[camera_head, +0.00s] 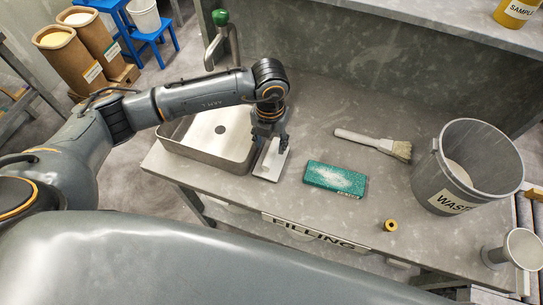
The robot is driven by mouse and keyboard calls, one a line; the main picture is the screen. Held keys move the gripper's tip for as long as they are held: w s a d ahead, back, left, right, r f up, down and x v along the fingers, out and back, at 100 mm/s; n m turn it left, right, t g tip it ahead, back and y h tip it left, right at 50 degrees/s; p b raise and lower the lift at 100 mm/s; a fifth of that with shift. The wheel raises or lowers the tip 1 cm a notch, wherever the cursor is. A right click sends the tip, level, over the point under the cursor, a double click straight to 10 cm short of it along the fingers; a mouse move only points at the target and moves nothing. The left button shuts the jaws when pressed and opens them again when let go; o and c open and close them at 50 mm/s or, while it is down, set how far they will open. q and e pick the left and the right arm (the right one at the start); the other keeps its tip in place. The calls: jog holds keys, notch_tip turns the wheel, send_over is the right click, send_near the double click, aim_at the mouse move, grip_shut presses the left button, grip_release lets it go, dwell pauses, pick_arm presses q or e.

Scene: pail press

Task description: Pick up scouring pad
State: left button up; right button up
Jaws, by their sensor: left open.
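The scouring pad (335,179) looks like a flat green rectangle with a pale, whitish patch on top. It lies flat on the grey worktable, right of the middle of the head view. My left gripper (270,138) points down, left of the pad and apart from it. It is open, over a flat pale rectangular plate (268,165) on the table. I cannot tell if the fingers touch this plate. My right gripper is not in view.
A metal sink basin (181,149) with a green-knobbed tap (221,40) is at left. A brush (365,141) lies behind the pad. A grey waste pail (424,178), a small brass ring (390,225) and a metal cup (495,256) are at right. The worktable (330,105) is bare at the back.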

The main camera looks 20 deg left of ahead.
aim_at(271, 151)
pick_arm(q)
jog(key=shift+s+d+f+p, duration=0.1)
jog(key=shift+f+p, duration=0.25)
notch_tip(271, 151, down, 4)
jog(key=shift+d+r+p, duration=0.15)
jog(key=shift+r+p, duration=0.05)
jog(key=shift+p, duration=0.55)
jog(key=shift+f, duration=0.45)
jog(key=shift+c, duration=0.2)
grip_shut()
